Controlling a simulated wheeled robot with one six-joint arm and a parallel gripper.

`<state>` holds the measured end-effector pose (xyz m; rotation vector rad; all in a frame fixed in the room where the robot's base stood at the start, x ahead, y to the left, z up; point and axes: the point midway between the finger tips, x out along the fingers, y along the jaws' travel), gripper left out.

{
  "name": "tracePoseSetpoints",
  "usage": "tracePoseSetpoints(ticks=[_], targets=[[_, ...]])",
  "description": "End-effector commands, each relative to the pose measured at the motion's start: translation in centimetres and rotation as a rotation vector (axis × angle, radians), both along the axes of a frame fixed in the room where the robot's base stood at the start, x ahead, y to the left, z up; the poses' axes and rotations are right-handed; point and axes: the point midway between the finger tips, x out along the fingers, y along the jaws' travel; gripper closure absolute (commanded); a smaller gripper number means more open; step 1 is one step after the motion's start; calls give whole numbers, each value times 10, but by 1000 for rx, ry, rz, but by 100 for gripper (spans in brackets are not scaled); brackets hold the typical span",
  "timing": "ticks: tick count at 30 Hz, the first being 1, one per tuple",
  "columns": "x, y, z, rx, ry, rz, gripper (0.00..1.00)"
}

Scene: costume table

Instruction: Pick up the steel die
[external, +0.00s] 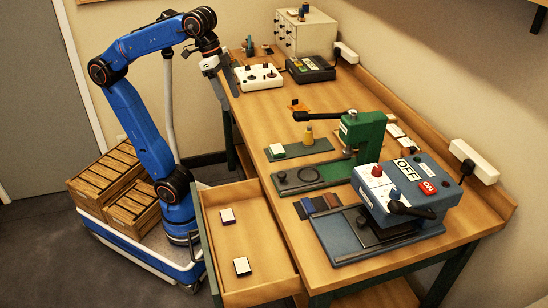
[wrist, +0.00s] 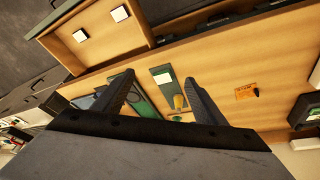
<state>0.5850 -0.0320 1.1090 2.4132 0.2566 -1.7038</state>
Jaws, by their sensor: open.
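I cannot tell for sure which object is the steel die. Two small dark blocks with white tops lie in the open drawer, a rear one (external: 227,215) and a front one (external: 242,265). A green plate (external: 312,149) on the table bears a white-topped block (external: 277,150) and a yellow piece (external: 308,137). The green press (external: 362,133) has a dark ring (external: 308,174) on its base. My gripper (external: 230,100) is open and empty at the table's far left edge, with its fingers apart in the wrist view (wrist: 160,92).
The drawer (external: 265,299) sticks out at the table's front left. A blue machine with an OFF sign (external: 393,190) stands at the near right. A white control box (external: 258,77) and a black device (external: 310,69) stand farther back.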

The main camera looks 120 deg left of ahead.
Motion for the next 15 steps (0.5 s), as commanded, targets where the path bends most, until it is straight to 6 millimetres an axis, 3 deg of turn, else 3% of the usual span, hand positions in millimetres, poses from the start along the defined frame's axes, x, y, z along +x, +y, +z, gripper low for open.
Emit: tracePoseSetpoints(ticks=[1, 6, 15], targets=[[16, 8, 6, -7, 10, 33, 35], [61, 34, 25, -30, 40, 142, 35], [136, 93, 42, -69, 92, 332, 35]])
